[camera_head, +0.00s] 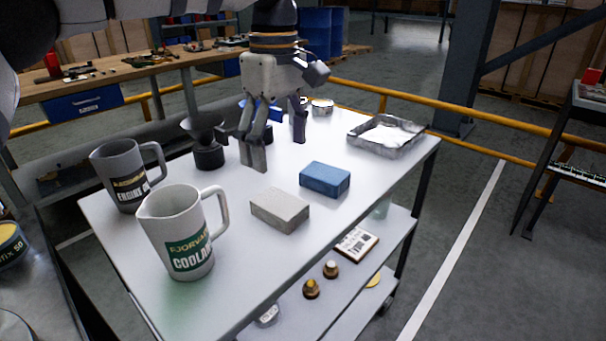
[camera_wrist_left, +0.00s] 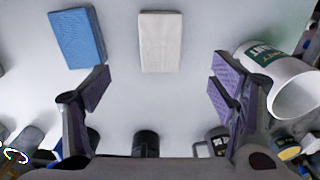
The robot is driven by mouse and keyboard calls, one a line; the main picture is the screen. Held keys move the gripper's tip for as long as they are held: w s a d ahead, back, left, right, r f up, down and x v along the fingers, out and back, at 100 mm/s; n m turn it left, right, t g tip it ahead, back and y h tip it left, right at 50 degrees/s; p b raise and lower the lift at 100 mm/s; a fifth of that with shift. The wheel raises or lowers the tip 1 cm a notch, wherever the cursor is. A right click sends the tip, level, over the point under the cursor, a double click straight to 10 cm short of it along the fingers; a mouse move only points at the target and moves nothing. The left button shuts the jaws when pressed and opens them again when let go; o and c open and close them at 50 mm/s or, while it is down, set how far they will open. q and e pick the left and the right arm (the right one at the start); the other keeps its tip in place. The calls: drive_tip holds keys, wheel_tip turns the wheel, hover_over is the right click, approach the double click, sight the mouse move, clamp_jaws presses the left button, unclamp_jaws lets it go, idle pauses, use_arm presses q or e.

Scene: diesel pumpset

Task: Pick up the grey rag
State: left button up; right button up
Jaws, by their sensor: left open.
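The grey rag (camera_head: 280,210) is a folded, block-shaped light grey cloth lying flat on the white cart top. It also shows in the left wrist view (camera_wrist_left: 161,42), at top centre, beyond the fingertips and between their lines. My left gripper (camera_head: 279,153) is open and empty above the cart, behind the rag in the head view. Its spread fingers with purple pads frame the left wrist view (camera_wrist_left: 162,84). It is apart from the rag. My right gripper is not in view.
A blue folded rag (camera_head: 325,179) lies beside the grey one. A coolant jug (camera_head: 178,232) and an engine oil jug (camera_head: 119,175) stand at the left. A metal tray (camera_head: 386,136) sits at the far right. A dark funnel-like item (camera_head: 207,145) stands left of the gripper.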

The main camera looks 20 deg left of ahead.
sight(279, 201)
use_arm(q)
drive_tip(key=f, duration=1.1)
drive_tip(key=shift+a+f, duration=0.2)
drive_tip(key=shift+f, duration=0.15)
drive_tip(key=c, duration=1.2)
